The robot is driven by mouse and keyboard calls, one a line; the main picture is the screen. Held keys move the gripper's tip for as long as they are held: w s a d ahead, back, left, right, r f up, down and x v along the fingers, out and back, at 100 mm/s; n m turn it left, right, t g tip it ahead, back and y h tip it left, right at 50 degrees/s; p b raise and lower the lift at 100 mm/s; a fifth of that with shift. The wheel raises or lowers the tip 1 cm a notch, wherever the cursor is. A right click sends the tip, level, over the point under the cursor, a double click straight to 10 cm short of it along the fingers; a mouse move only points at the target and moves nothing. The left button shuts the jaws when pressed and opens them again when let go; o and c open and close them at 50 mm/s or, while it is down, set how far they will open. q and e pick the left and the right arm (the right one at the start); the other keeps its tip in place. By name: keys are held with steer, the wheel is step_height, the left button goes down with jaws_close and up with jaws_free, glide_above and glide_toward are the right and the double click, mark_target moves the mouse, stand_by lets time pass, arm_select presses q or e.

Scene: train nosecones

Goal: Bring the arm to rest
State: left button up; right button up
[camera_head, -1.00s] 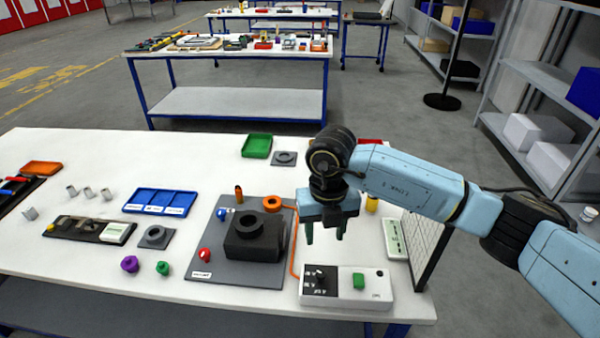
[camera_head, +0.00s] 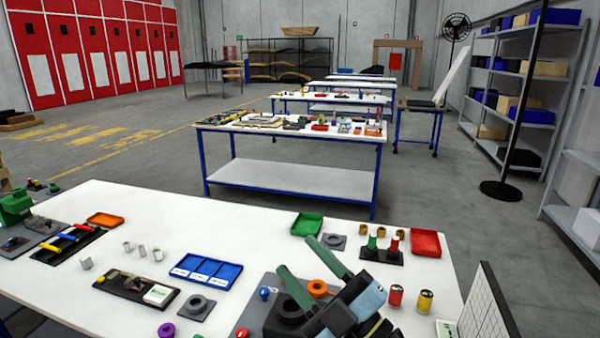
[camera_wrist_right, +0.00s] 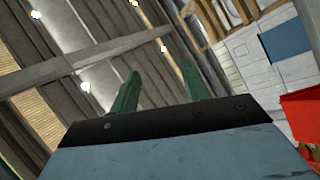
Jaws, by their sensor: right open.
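My right gripper (camera_head: 308,274) shows at the bottom of the head view, over the front right part of the white workbench (camera_head: 130,216). Its two green fingers are spread apart and point up and to the left, with nothing between them. In the right wrist view the gripper (camera_wrist_right: 158,85) also shows open and empty, with ceiling beams and lamps behind its fingers. It covers part of the grey plate (camera_head: 250,315) with the black block. My left gripper is not in view.
A blue three-part tray (camera_head: 206,271), a green tray (camera_head: 307,224), a red tray (camera_head: 426,243) and red and yellow cans (camera_head: 396,296) stand around the gripper. A grid panel (camera_head: 487,310) rises at the bench's right edge. Another bench (camera_head: 290,180) stands beyond a clear floor strip.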

steer(key=s+d+f+m+g+h, duration=0.2)
steer(key=d+f+m+h, duration=1.5)
steer(key=d, duration=0.1)
steer(key=s+d+f+m+g, duration=0.1)
steer(key=s+d+f+g, duration=0.1)
steer(key=s+f+g, duration=0.55)
steer(key=s+d+f+g, duration=0.1)
steer(key=s+f+g, duration=0.25)
steer(key=s, duration=0.75)
steer(key=s+f+b, duration=0.3)
steer(key=f+b, duration=0.2)
steer(key=f, duration=2.5)
steer(key=s+d+f+g+b, duration=0.2)
steer(key=s+d+f+b, duration=0.1)
steer(key=s+f, duration=1.3)
step_height(320, 180, down, 4)
steer(key=shift+s+r+b, duration=0.1)
steer(key=shift+s+b, duration=0.1)
steer(key=shift+b, duration=0.3)
